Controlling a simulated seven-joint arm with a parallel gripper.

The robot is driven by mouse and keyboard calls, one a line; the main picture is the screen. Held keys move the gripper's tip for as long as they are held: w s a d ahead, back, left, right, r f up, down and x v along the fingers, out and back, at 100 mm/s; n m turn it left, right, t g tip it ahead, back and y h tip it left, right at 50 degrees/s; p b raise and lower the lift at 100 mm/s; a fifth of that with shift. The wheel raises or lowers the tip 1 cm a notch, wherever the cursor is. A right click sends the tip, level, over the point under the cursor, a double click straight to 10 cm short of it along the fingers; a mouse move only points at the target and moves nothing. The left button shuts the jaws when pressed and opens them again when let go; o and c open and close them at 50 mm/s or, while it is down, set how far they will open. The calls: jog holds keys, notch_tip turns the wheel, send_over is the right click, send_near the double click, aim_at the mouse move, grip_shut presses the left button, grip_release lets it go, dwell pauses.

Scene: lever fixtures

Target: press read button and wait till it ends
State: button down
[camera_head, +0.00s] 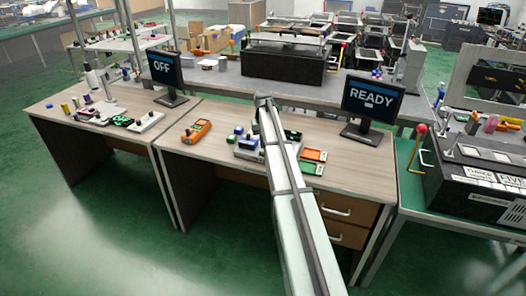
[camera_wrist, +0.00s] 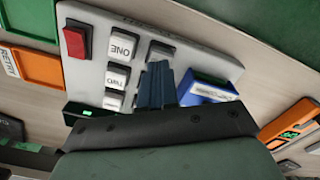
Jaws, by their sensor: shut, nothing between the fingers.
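A grey button panel (camera_wrist: 190,38) lies on the desk in the wrist view. It carries a red button (camera_wrist: 76,41) at its upper left and a column of white buttons, with ONE (camera_wrist: 122,46) and TWO (camera_wrist: 117,76) readable. A second column is partly hidden behind my gripper. No label saying "read" is legible. My gripper (camera_wrist: 158,70) is shut and empty, with its fingers over that second column; contact cannot be told. A blue box (camera_wrist: 208,88) with a white label sits just right of the fingers. In the head view the panel (camera_head: 245,146) is partly covered by my arm.
A monitor (camera_head: 373,100) shows READY; another monitor (camera_head: 164,70) shows OFF. Green (camera_head: 311,168) and orange (camera_head: 313,155) trays lie right of the panel in the head view.

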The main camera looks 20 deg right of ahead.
jog(key=shift+f, duration=0.85)
dwell(0.4)
notch_tip(320, 180, up, 8)
dwell(1.0)
dwell(0.4)
jog(key=s+a+f+n, duration=0.1)
jog(key=s+a+f, duration=1.2)
jog(key=a+f, duration=0.3)
jog(key=s+a+f+n, duration=0.1)
jog(key=s+a+f, duration=0.45)
jog(key=s, duration=0.45)
jog(key=s+a+f+n, duration=0.1)
jog(key=s+a+f, duration=0.45)
jog(key=s, duration=0.45)
jog(key=s+f+g, duration=0.3)
jog(key=s+f, duration=0.7)
jog(key=s, duration=0.4)
jog(key=s+d+f+g, duration=0.1)
jog(key=s+f+g, duration=0.2)
jog(key=s+f, duration=0.8)
jog(key=s, duration=0.3)
jog(key=shift+s+d+f+g, duration=0.15)
jog(key=shift+s+g, duration=0.15)
jog(key=shift+g, duration=0.1)
jog(key=c, duration=1.8)
grip_release()
jog(key=shift+c, duration=0.2)
